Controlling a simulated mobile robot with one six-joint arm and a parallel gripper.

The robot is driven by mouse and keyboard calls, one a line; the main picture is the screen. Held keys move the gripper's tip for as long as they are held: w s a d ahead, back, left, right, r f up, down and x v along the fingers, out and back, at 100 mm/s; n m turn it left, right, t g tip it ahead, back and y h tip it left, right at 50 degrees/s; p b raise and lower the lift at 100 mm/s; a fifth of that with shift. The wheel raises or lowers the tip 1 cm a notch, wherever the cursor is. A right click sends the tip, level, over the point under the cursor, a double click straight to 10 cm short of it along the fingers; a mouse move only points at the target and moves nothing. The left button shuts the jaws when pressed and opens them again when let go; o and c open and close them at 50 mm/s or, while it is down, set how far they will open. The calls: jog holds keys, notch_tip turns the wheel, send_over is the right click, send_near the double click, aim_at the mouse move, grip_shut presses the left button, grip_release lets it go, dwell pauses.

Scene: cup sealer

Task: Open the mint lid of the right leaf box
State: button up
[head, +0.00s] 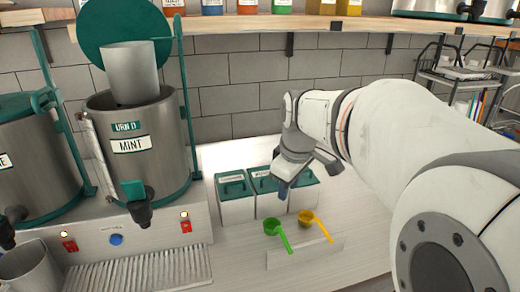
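Three white leaf boxes with teal lids stand side by side on the counter. The right leaf box (303,198) is partly covered by my gripper, and its teal lid (309,179) looks closed. Its label is hidden, so I cannot read mint on it. The middle box (267,204) and left box (236,209) also have teal lids with handles. My gripper (290,184) hangs pointing down over the middle and right boxes, close to the right lid. I cannot tell whether it touches the lid or how far apart its fingers are.
A green scoop (278,231) and a yellow scoop (313,222) lie in front of the boxes. A steel urn labelled MINT (140,145) stands at left, with its teal lid (122,28) raised and a steel cylinder at its opening. A shelf with jars runs above.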

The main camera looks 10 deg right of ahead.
jog(key=w+d+f+n, duration=0.1)
jog(key=w+d+n, duration=0.4)
jog(key=w+d, duration=0.3)
jog(key=w+d+f+n, duration=0.2)
jog(key=w+d+n, duration=0.35)
jog(key=w, duration=0.55)
jog(key=shift+g, duration=0.4)
jog(key=f, duration=0.2)
jog(key=f+p, duration=0.1)
jog(key=f, duration=0.1)
jog(key=w+f, duration=0.1)
jog(key=f, duration=0.1)
jog(key=shift+f, duration=0.4)
jog(key=shift+c, duration=0.5)
grip_shut()
